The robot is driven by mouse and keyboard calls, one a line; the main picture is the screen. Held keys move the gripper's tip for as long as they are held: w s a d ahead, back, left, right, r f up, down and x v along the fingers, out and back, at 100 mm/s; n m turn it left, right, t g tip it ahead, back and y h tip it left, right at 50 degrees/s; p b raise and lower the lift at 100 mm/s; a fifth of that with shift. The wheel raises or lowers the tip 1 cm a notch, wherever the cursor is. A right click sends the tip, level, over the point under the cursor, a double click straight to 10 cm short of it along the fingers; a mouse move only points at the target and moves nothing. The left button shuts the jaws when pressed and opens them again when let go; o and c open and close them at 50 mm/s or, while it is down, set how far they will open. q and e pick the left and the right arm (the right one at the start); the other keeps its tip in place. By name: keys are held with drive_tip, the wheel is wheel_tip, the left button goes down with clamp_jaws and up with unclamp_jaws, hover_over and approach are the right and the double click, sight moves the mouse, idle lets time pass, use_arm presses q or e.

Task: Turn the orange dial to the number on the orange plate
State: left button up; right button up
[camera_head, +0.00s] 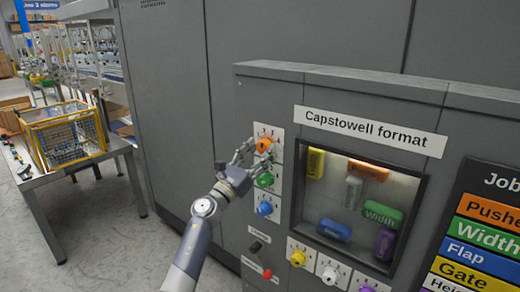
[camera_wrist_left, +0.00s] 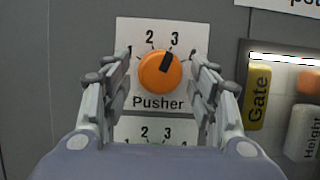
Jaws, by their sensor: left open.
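The orange dial (camera_head: 264,145) sits at the top of a column of dials on the grey panel. In the left wrist view the orange dial (camera_wrist_left: 157,80) is above the label "Pusher", with numbers including 2 and 3 around it. Its black mark points up and slightly right, toward the 3. My left gripper (camera_head: 258,152) is open, its fingers on either side of the dial; contact is not clear. It also shows in the left wrist view (camera_wrist_left: 160,72). The orange "Pusher" plate (camera_head: 488,212) on the job board is cut off at the right edge, so its number is not visible.
Green (camera_head: 265,180) and blue (camera_head: 264,208) dials sit below the orange one. Yellow (camera_head: 298,258) and white (camera_head: 330,275) dials are lower right. A recessed window (camera_head: 408,240) holds several coloured blocks. A table with a yellow wire basket (camera_head: 64,125) stands left.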

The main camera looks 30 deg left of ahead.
use_arm(q)
drive_tip(key=shift+w+r, duration=0.1)
drive_tip(key=shift+w, duration=0.05)
drive_tip(key=c, duration=1.1)
drive_tip(key=shift+o, duration=0.2)
